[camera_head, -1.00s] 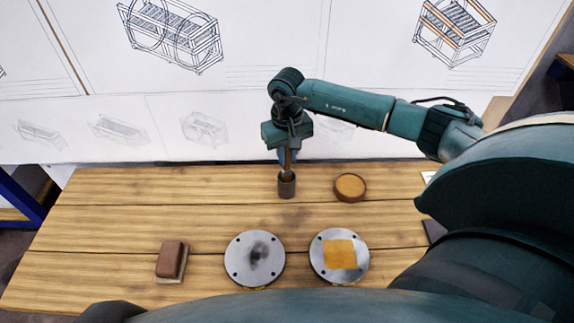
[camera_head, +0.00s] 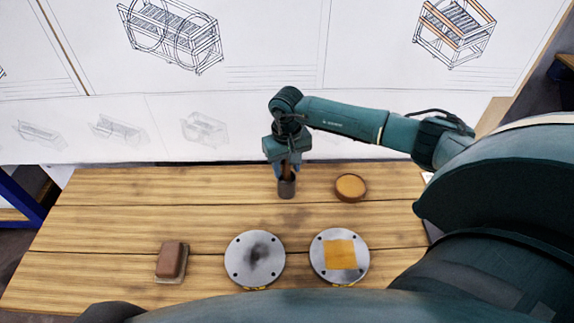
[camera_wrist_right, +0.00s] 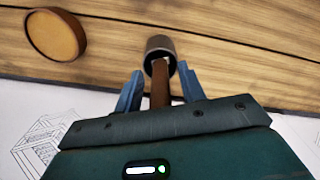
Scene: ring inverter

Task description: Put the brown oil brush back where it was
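The brown oil brush (camera_head: 287,172) stands in a small dark grey cup (camera_head: 286,189) near the back of the wooden table. Its lower end is hidden inside the cup. In the right wrist view, the brush handle (camera_wrist_right: 160,86) runs into the cup (camera_wrist_right: 160,46) between my blue fingertips. My right gripper (camera_wrist_right: 160,82) is open around the handle, with a gap on each side. In the head view, this gripper (camera_head: 287,172) is just above the cup, pointing down. My left gripper is not in view.
A round orange-brown dish (camera_head: 350,187) stands right of the cup. Two round metal plates sit in front, one with a dark smear (camera_head: 256,258), one with a yellow square (camera_head: 340,254). A brown block (camera_head: 171,260) lies at the front left. The table's left back is clear.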

